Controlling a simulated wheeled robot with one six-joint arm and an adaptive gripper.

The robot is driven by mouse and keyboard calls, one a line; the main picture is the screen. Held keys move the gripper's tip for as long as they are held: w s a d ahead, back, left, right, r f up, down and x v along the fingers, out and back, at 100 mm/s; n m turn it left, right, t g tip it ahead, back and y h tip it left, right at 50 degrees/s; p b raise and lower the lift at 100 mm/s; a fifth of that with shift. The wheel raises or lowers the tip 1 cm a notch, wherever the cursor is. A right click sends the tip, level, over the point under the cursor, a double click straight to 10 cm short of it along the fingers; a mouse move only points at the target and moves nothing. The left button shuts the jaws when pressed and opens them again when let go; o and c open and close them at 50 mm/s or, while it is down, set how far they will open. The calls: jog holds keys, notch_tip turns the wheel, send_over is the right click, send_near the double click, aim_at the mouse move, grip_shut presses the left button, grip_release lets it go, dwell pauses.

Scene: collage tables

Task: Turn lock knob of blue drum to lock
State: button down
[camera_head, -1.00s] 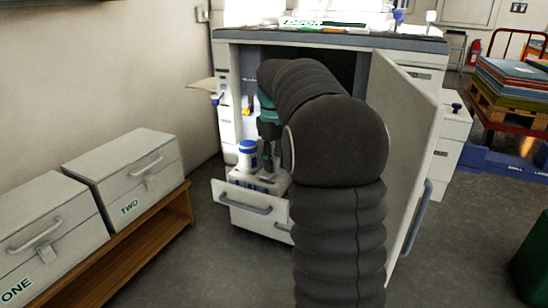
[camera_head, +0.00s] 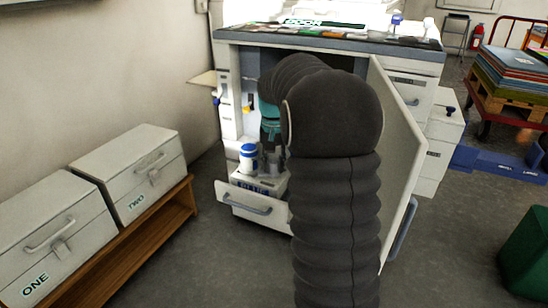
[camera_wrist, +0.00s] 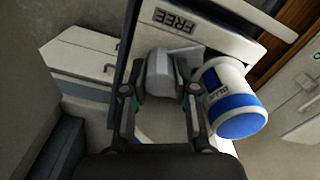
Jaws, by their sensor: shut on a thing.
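My gripper (camera_wrist: 160,105) has its two fingers on either side of a grey knob (camera_wrist: 168,72) and is shut on it. A plate marked FREE (camera_wrist: 175,20) lies just beyond the knob in the wrist view. A white container with a blue end (camera_wrist: 238,118) stands right beside my right finger; its lettering is hard to read. In the head view the container (camera_head: 248,158) stands at the pulled-out drawer (camera_head: 250,203), left of my gripper (camera_head: 270,150). The knob is hard to make out there. I cannot tell which part is the blue drum.
The open white cabinet door (camera_head: 402,150) stands close to the right of my arm. White boxes marked ONE (camera_head: 50,245) and TWO (camera_head: 130,170) sit on a wooden bench at the left. A green bin (camera_head: 527,250) is at the right. The floor between is clear.

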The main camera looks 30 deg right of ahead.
aim_at(274, 161)
jog(key=m+p, duration=0.2)
jog(key=m, duration=0.4)
jog(key=shift+p, duration=0.3)
dwell(0.4)
jog(key=c, duration=0.9)
grip_release()
jog(key=shift+r, duration=0.1)
notch_tip(274, 161, up, 12)
jog(key=shift+f, duration=0.1)
